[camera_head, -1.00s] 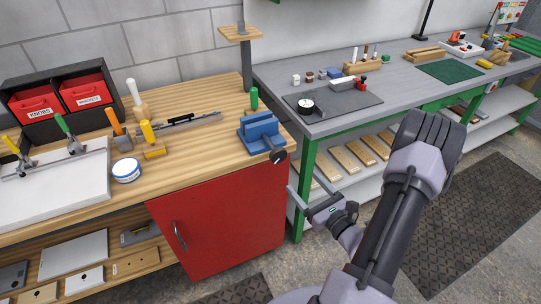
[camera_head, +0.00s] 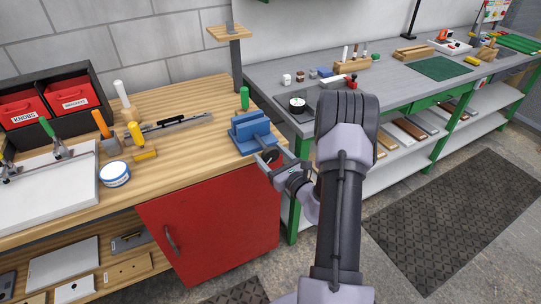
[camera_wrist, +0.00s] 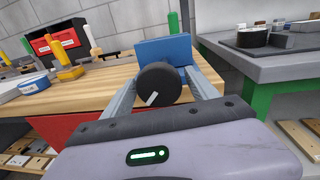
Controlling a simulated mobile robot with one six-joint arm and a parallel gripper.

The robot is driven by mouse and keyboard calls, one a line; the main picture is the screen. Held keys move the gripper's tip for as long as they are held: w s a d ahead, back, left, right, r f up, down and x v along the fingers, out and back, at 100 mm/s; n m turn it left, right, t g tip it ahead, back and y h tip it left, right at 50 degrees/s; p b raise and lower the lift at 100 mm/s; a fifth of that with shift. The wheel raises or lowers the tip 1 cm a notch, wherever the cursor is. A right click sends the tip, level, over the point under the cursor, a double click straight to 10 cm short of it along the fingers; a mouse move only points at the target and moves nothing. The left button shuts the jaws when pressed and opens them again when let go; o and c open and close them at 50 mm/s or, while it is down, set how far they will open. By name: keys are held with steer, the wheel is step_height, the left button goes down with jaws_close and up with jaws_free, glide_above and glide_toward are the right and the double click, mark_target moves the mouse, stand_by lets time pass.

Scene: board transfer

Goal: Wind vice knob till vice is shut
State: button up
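The blue vice (camera_head: 252,135) stands at the right front corner of the wooden bench. Its round black knob (camera_head: 270,156) faces the front edge. In the wrist view the knob (camera_wrist: 158,84) is close ahead, with a white mark pointing to its lower left, and the blue vice (camera_wrist: 165,50) is behind it. My gripper (camera_head: 271,162) is at the knob. In the wrist view its two fingers (camera_wrist: 160,88) stand apart, one on each side of the knob, and do not appear closed on it. The vice jaws' gap is hard to tell.
The wooden bench (camera_head: 190,95) has a red cabinet door (camera_head: 215,230) below the vice. A green-handled tool (camera_head: 245,98) stands behind the vice.

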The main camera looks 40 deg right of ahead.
steer(key=c, duration=1.1)
steer(key=shift+m, duration=0.3)
steer(key=m+p, duration=0.2)
steer(key=m, duration=0.2)
steer(key=shift+a, duration=0.1)
steer(key=m+p, duration=0.2)
steer(key=m, duration=0.2)
steer(key=shift+m+t, duration=0.4)
steer(key=m+h+p, duration=0.1)
steer(key=m+p, duration=0.1)
steer(key=m, duration=0.3)
steer(key=shift+a+r+m+p, duration=0.1)
steer(key=shift+m+p, duration=0.2)
steer(key=shift+m+h+p, duration=0.3)
steer(key=shift+m+p, duration=0.35)
steer(key=shift+m, duration=1.45)
